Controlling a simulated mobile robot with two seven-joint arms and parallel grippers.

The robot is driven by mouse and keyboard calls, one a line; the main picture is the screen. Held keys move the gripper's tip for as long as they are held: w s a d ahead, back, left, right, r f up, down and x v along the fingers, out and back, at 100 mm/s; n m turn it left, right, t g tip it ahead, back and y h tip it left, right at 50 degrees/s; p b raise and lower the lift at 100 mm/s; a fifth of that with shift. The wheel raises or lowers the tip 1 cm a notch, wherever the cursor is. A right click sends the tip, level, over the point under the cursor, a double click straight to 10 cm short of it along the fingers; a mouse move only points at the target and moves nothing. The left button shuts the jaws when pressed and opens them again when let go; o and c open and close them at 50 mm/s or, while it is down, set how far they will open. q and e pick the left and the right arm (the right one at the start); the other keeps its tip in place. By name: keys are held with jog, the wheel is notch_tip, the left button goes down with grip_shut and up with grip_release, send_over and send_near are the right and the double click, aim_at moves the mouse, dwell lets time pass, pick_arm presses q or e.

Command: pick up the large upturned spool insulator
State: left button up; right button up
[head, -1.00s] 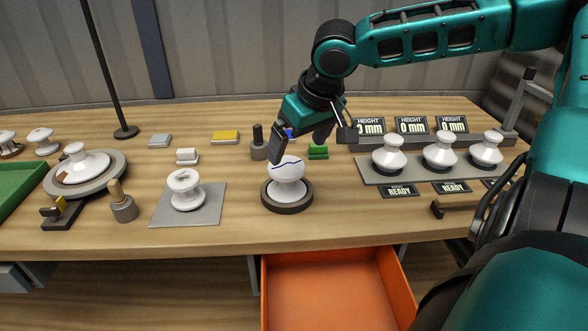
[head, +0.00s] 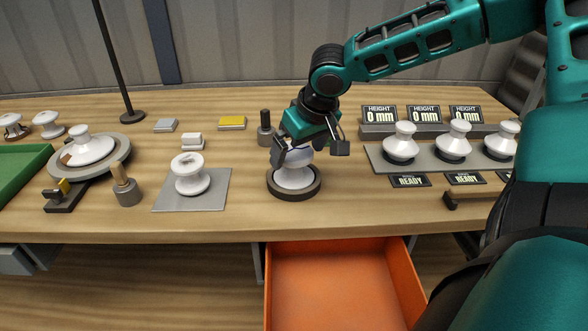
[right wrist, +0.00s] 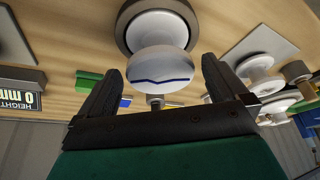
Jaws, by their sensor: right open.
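The large white spool insulator (head: 294,176) stands in a dark round ring base (head: 313,190) near the middle of the table. In the right wrist view the spool (right wrist: 160,64) shows a rounded white end with a wavy blue line. My right gripper (head: 308,150) is over the top of the spool and hides part of it in the head view. In the right wrist view the gripper (right wrist: 163,85) is open, with one finger on each side of the spool's near end; contact cannot be told. My left gripper is not in view.
A smaller spool (head: 190,174) stands on a grey mat (head: 215,190) to the left. A dark post (head: 265,128) stands close behind the ring base. Several insulators line a grey plate (head: 380,160) at the right. An open orange drawer (head: 340,285) lies below the table edge.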

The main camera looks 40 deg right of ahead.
jog(key=shift+b+x, duration=0.4)
jog(key=shift+x, duration=2.15)
jog(key=shift+r, duration=0.1)
jog(key=shift+c, duration=0.3)
jog(key=c, duration=1.2)
jog(key=shift+w, duration=0.1)
jog(key=shift+c, duration=0.3)
jog(key=shift+r, duration=0.15)
